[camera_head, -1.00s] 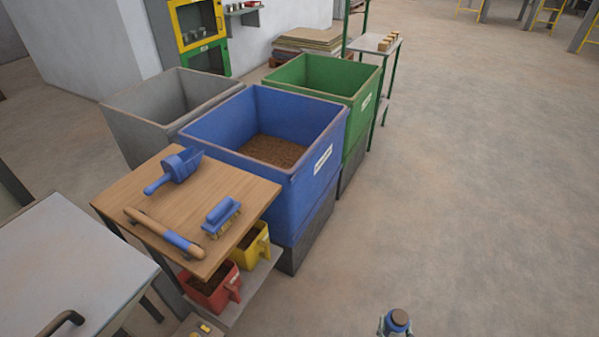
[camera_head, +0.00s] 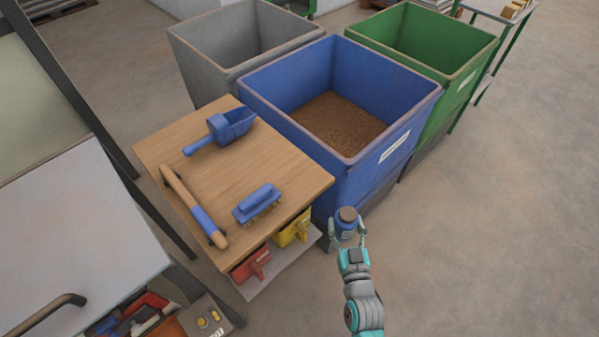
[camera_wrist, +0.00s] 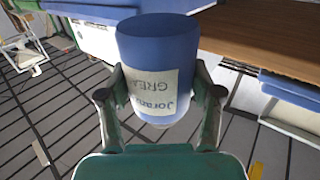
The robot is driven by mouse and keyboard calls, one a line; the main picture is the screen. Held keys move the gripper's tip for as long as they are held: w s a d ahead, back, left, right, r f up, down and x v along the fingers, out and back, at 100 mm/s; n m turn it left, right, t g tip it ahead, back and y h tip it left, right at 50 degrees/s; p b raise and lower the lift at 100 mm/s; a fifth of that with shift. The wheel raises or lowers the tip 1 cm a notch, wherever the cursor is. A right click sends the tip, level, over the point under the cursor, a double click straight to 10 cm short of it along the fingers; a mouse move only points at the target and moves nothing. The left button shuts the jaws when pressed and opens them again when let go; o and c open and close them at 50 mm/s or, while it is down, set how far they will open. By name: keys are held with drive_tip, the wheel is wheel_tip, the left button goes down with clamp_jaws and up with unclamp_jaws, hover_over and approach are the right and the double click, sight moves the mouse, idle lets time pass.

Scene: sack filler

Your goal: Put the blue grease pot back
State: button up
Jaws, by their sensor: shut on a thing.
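My gripper's two fingers (camera_wrist: 160,112) are shut on the pot's sides. The gripper is over the floor, just right of the wooden table's near right corner and in front of the blue bin.
Red (camera_head: 252,265) and yellow (camera_head: 293,229) scoops sit on a shelf below. The blue bin (camera_head: 385,128) stands behind. The floor at right is clear.

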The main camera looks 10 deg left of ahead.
drive_tip(key=s+a+r+n+y, duration=0.2)
drive_tip(key=s+a+r+y, duration=0.1)
drive_tip(key=a+r, duration=0.45)
drive_tip(key=shift+g, duration=0.4)
drive_tip(key=x, duration=1.7)
drive_tip(key=shift+w, duration=0.25)
drive_tip(key=shift+f, duration=0.1)
drive_tip(key=o, duration=1.4)
drive_tip(key=shift+d+f, duration=0.1)
drive_tip(key=shift+f, duration=0.05)
drive_tip(key=v, duration=1.2)
